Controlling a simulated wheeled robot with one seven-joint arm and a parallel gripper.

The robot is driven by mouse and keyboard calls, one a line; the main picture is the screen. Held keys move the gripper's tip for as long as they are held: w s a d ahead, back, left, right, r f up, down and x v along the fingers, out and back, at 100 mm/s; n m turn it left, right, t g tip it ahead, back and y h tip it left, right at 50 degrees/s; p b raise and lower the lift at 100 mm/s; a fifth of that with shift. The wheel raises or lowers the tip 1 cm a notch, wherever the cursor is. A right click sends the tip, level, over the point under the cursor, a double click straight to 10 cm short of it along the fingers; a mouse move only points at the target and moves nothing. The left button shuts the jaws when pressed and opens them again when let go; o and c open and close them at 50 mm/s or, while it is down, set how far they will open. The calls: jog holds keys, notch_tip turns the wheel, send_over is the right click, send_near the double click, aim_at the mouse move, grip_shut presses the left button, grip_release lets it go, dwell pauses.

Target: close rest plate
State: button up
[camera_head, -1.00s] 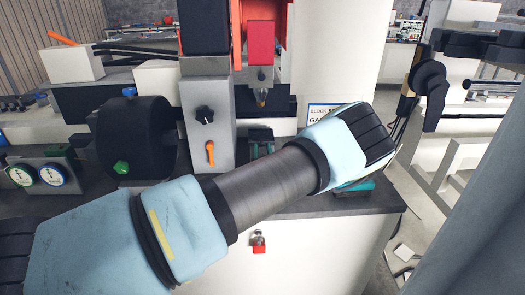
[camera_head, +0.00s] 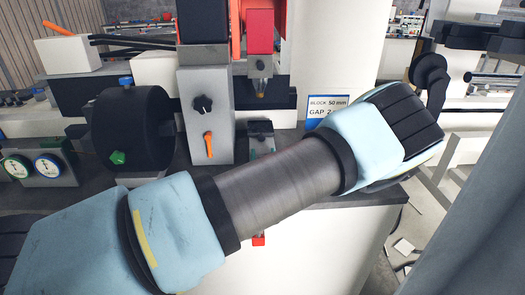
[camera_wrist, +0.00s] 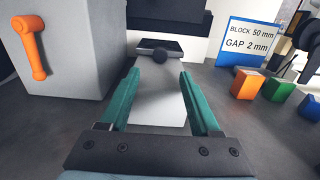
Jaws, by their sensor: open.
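In the wrist view my gripper (camera_wrist: 159,74) is open, its two teal fingers spread. A flat light grey plate (camera_wrist: 160,105), which may be the rest plate, shows between the fingers on the bench. I cannot tell whether the fingers touch the plate. In the head view a dark fixture (camera_head: 261,132) stands below the red press head, and my arm covers what lies in front of it.
A grey box with an orange lever (camera_wrist: 32,48) stands close on the left. A sign (camera_wrist: 247,42) reads "BLOCK 50 mm GAP 2 mm". Orange (camera_wrist: 247,85), green (camera_wrist: 277,89) and blue (camera_wrist: 309,107) blocks sit at the right. A black drum (camera_head: 128,130) stands left.

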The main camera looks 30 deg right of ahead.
jog(key=shift+v, duration=1)
jog(key=shift+a+r, duration=0.1)
